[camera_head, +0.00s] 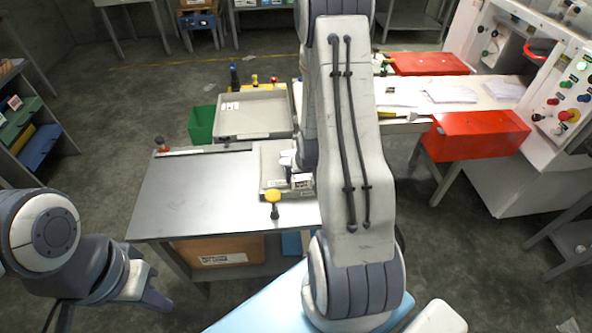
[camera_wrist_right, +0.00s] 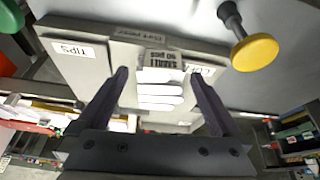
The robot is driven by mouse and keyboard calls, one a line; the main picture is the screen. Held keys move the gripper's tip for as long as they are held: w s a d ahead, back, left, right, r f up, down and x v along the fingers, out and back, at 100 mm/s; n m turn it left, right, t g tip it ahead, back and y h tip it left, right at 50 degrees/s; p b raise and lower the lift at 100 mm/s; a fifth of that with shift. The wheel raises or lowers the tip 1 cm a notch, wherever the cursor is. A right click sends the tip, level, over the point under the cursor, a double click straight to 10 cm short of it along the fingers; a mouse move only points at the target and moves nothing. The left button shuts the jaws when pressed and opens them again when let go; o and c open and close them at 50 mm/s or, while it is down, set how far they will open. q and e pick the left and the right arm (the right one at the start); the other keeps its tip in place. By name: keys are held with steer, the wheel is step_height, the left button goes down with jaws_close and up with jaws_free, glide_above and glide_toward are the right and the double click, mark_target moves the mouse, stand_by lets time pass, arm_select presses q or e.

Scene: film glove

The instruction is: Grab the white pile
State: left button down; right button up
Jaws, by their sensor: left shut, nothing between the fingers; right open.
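The white pile (camera_wrist_right: 160,92) is a small stack of white layers with a printed label at its top end. In the right wrist view it lies between the two fingers of my right gripper (camera_wrist_right: 159,76), which is open with a finger on either side. Whether the fingers touch it cannot be told. It sits at a pale grey labelled holder (camera_wrist_right: 88,66), which also shows on the metal table in the head view (camera_head: 270,160). My right arm hides much of that spot in the head view. My left gripper (camera_head: 158,297) is shut and empty at the lower left, away from the table.
A yellow-topped knob (camera_head: 272,197) stands by the holder, near the table's front edge. The metal table (camera_head: 190,195) is bare to the left. A grey tray (camera_head: 255,112) lies behind it. A red bin (camera_head: 475,135) and a control panel stand at the right.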

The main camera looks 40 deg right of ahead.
mark_target(303, 180)
steer(key=shift+p+x, duration=0.65)
steer(key=shift+x, duration=1.85)
steer(key=shift+s+d, duration=0.1)
steer(key=shift+s, duration=0.05)
steer(key=c, duration=1.2)
steer(key=shift+c, duration=0.2)
